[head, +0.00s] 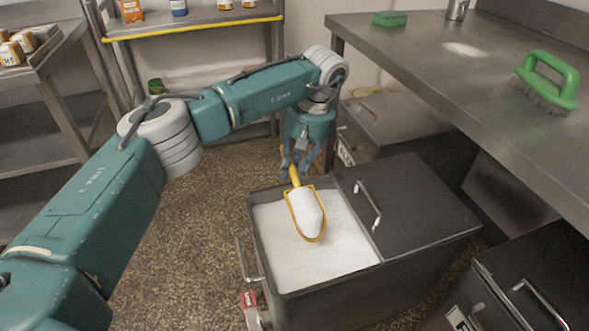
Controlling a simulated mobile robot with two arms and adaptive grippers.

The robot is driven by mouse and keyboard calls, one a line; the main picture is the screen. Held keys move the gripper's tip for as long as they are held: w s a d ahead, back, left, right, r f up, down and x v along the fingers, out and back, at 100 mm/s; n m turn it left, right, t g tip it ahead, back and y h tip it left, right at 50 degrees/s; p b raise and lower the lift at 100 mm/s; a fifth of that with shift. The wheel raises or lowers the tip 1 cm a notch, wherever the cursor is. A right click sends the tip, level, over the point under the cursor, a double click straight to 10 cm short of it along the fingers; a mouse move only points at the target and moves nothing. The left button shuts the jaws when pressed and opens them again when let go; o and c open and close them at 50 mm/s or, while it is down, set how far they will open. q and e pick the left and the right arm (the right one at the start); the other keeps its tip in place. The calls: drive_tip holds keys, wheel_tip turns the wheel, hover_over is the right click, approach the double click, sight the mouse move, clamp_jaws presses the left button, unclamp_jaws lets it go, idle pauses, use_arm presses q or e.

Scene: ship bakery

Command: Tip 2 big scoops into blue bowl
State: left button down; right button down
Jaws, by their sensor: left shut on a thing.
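A yellow scoop (292,215) filled with white powder shows in the head view, over the open half of a dark bin (262,238). My left gripper (295,172) is shut on the scoop's handle, with the bowl of the scoop pointing toward the camera. White powder (335,258) fills the open part of the bin. I cannot tell whether the scoop touches the powder below it. No blue bowl shows in this view. My right gripper does not show.
The bin's lid (415,200) covers its right half. A steel counter (450,60) at right carries a green brush (548,80) and a green sponge (389,19). More dark bins stand under it. A yellow-edged shelf (195,28) is at the back; speckled floor (190,235) is clear at left.

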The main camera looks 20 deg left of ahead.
sight(292, 161)
use_arm(q)
drive_tip(key=shift+w+a+r+p, duration=0.2)
drive_tip(key=shift+w+r+p, duration=0.15)
drive_tip(key=shift+r+p, duration=0.35)
drive_tip(key=shift+w+a+r+p, duration=0.2)
drive_tip(key=shift+w+r+p, duration=0.1)
drive_tip(key=shift+r+p, duration=0.35)
